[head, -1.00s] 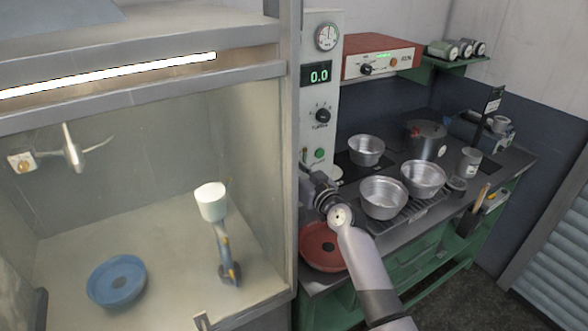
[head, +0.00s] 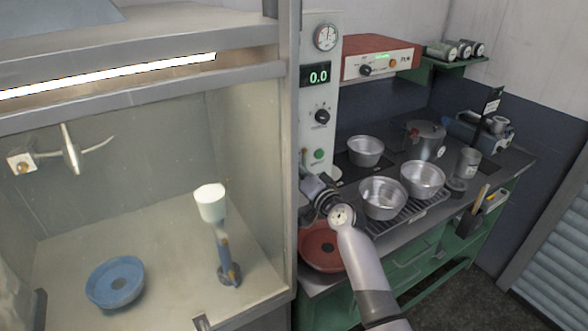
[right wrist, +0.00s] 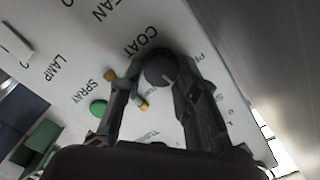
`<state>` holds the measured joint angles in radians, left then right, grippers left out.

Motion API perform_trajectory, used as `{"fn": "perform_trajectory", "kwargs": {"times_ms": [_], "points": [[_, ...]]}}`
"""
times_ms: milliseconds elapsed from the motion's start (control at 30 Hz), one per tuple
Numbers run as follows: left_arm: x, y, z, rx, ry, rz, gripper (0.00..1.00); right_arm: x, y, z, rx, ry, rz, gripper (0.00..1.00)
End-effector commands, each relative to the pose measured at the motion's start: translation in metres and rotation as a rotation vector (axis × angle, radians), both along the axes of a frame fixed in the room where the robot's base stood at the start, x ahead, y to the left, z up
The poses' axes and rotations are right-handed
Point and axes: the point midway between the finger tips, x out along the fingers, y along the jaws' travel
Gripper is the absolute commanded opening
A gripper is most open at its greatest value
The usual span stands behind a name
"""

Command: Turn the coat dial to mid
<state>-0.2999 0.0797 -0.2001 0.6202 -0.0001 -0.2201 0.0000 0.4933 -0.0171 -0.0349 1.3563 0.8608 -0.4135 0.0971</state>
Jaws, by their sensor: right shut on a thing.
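The coat dial (right wrist: 158,70) is a dark round knob under the printed word COAT on the white panel in the right wrist view. My right gripper (right wrist: 158,84) has its two fingers on either side of the knob and is shut on it. The dial's pointer and part of its scale are hidden or too small to read. In the head view my right gripper (head: 308,186) is at the lower part of the tall white panel (head: 343,95), and the coat dial is hidden there. My left gripper is not in view.
Above my right gripper are a green button (head: 319,154), another dark dial (head: 322,116) and a display (head: 317,77) reading 0.0. A red pan (head: 322,262) lies below my arm. Metal pans (head: 383,208) stand to the right. A glass-fronted booth is left.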

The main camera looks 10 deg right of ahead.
Motion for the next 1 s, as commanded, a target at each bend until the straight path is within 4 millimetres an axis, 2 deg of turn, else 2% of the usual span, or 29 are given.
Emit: {"fn": "perform_trajectory", "kwargs": {"times_ms": [333,833,867,1000], "points": [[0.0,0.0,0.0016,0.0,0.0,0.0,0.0,0.0,-0.0004,-0.0008,0.113,0.042,-0.001,0.02],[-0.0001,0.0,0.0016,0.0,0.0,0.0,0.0,0.0,-0.0006,-0.0011,0.128,0.047,-0.001,0.02],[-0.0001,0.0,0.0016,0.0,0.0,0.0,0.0,0.0,-0.0006,-0.0011,0.128,0.047,-0.001,0.31],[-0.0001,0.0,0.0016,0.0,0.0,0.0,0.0,0.0001,-0.0005,-0.001,0.127,0.047,-0.001,0.41]]}}
